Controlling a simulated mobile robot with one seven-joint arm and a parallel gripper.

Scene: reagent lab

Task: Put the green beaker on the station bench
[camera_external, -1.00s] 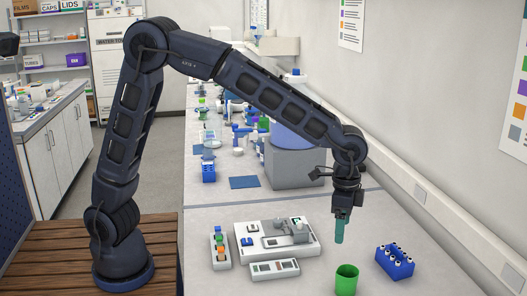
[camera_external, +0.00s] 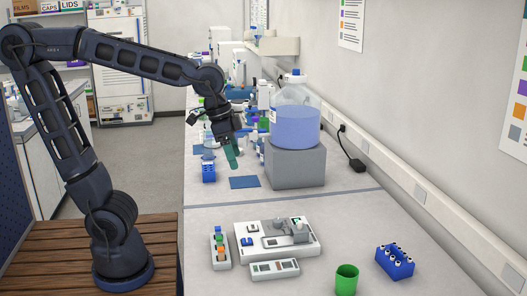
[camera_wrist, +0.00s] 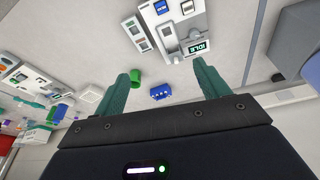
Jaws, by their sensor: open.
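The green beaker (camera_external: 347,280) stands upright on the near section of the long bench, at the bottom of the external view. My gripper (camera_external: 231,156) is well away from it, above the far section near a dark blue mat. Its teal fingers point down and tilt slightly. In the wrist view the fingers (camera_wrist: 165,88) are spread apart, with nothing held between them. A green cylinder (camera_wrist: 137,76) shows beside the left finger there; I cannot tell if it is the beaker. No label shows which section is the station bench.
A blue rack (camera_external: 395,262) stands right of the beaker. A white device (camera_external: 277,238) and a small tray of coloured pieces (camera_external: 220,248) are to its left. A large bottle of blue liquid (camera_external: 295,125) on a grey block (camera_external: 296,164) stands right of my gripper.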

